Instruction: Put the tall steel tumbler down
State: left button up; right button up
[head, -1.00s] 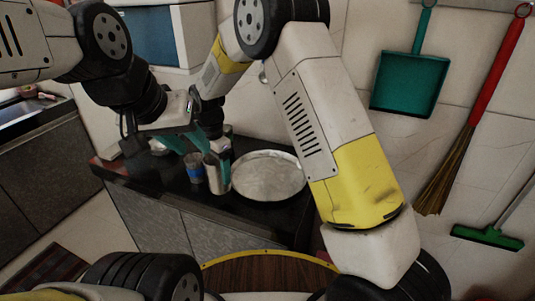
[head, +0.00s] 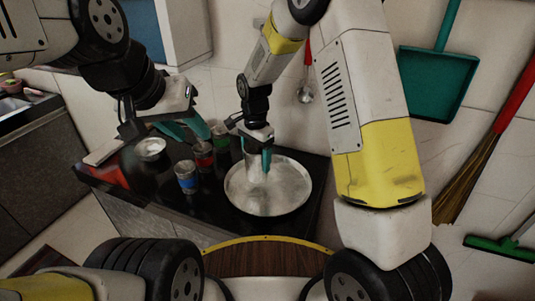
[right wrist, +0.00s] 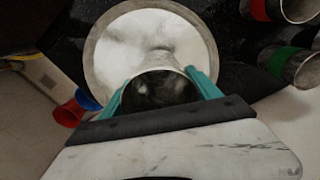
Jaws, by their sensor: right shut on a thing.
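The tall steel tumbler (head: 254,170) is held upright in my right gripper (head: 264,150), over the round steel tray (head: 285,200). In the right wrist view the tumbler (right wrist: 158,82) sits between the two teal fingers (right wrist: 160,92), its dark inside facing the camera. The tray (right wrist: 100,48) fills the background behind it. I cannot tell whether the tumbler's base touches the tray. My left gripper (head: 186,130) is open and empty, above the back left of the dark counter near the cups.
On the counter left of the tray stand a blue-banded cup (head: 187,180), a red-banded cup (head: 204,155) and a green-banded cup (head: 220,133). A ladle (head: 305,92) hangs on the wall behind.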

jog(key=d, duration=0.3)
jog(key=shift+d+f, duration=0.35)
jog(key=shift+f, duration=1.6)
jog(key=o, duration=1.4)
jog(key=shift+f, duration=0.15)
